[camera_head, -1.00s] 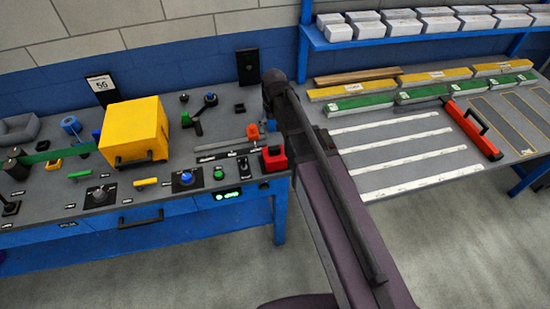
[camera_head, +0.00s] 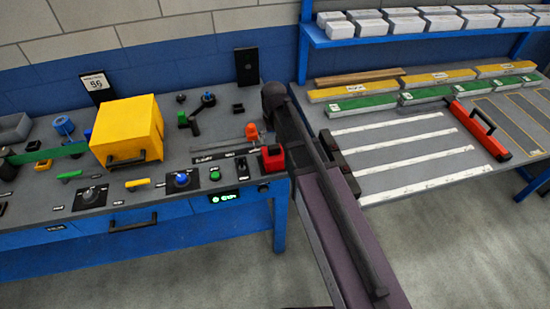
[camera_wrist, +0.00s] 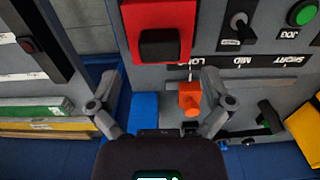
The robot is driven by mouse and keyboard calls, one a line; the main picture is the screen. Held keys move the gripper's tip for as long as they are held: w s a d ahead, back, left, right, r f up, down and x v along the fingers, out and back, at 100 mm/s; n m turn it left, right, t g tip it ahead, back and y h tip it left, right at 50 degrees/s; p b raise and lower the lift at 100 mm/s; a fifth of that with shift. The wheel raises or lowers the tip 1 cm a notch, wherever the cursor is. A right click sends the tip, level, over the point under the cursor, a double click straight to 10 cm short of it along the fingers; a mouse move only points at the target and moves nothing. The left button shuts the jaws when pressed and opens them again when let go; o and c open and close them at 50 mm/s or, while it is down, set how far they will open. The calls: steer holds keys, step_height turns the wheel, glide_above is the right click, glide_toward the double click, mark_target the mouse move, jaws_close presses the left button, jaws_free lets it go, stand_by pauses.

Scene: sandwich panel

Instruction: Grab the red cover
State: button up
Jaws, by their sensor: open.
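The red cover, a red block with a black raised part, sits at the right front corner of the left bench panel (camera_head: 272,158). In the wrist view the red cover (camera_wrist: 130,18) is at the top centre. My gripper (camera_wrist: 160,78) is open and empty, its two fingers spread below the cover in that view, apart from it. An orange-red piece (camera_wrist: 190,98) shows close to the right finger; it also stands on the panel in the head view (camera_head: 253,131). In the head view my arm hides my gripper.
A yellow box (camera_head: 128,130) stands on the left bench among knobs and switches. A black bar with a red button (camera_wrist: 35,45) lies on the right table beside the gap. A red tool with a black handle (camera_head: 482,130) lies farther right. White boxes line the shelf.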

mark_target(274, 147)
steer(key=shift+f, duration=0.1)
stand_by(0.3)
steer(key=shift+f+b, duration=2.55)
steer(key=shift+b, duration=0.05)
steer(key=c, duration=1.2)
